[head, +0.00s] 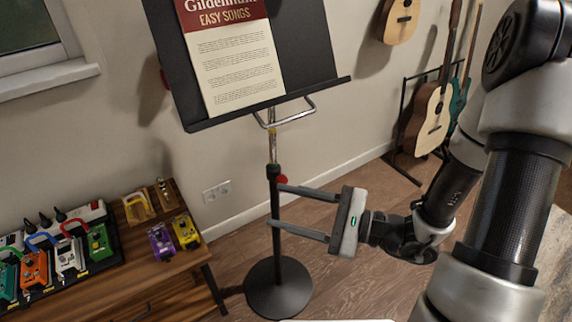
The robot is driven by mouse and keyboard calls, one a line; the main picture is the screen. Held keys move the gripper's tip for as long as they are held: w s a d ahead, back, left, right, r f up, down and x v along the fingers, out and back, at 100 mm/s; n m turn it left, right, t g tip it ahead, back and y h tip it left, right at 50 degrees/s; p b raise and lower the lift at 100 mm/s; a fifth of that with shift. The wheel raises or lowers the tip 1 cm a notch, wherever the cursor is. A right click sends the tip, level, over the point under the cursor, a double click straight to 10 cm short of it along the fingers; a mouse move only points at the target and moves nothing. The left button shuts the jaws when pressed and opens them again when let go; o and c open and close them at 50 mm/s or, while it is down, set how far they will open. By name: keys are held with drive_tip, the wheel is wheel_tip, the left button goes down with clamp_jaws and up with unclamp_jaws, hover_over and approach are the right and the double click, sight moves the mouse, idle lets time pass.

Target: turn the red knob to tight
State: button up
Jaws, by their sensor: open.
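The red knob (282,180) sits on the collar of the music stand's pole, just below the shiny upper tube. The stand (279,235) is upright, with a round black base and a black desk holding a song sheet (231,65). My gripper (276,204) is open, reaching in from the right. Its upper finger ends just below the knob, and its lower finger ends by the pole further down. I cannot tell whether either finger touches the knob or the pole. The space between the fingers looks empty apart from the pole.
A wooden table (165,278) at the left carries a pedalboard and several coloured pedals. A wall socket (217,191) is behind the stand. Guitars (429,119) stand on a rack at the back right, and another hangs on the wall. Floor between stand and rack is clear.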

drive_tip(key=w+d+f+m+t+h+b, duration=0.1)
drive_tip(key=w+d+f+m+t, duration=0.1)
drive_tip(key=f+m+t, duration=0.15)
drive_tip(key=w+d+f+m+t+h+b, duration=0.1)
drive_tip(key=w+d+f+m+t+h, duration=0.15)
drive_tip(key=f+m, duration=0.2)
drive_tip(key=m+t+h+b, duration=0.2)
drive_tip(key=m+t+h, duration=0.1)
drive_tip(key=h, duration=0.1)
approach(283, 182)
drive_tip(key=shift+y, duration=0.25)
drive_tip(key=b+x, duration=0.1)
drive_tip(key=x, duration=0.7)
drive_tip(key=shift+w+a+f+b, duration=0.1)
drive_tip(key=shift+w+f+b, duration=0.05)
drive_tip(key=shift+w+b, duration=0.2)
drive_tip(key=shift+c, duration=0.4)
drive_tip(key=c, duration=1)
drive_tip(key=shift+o, duration=0.2)
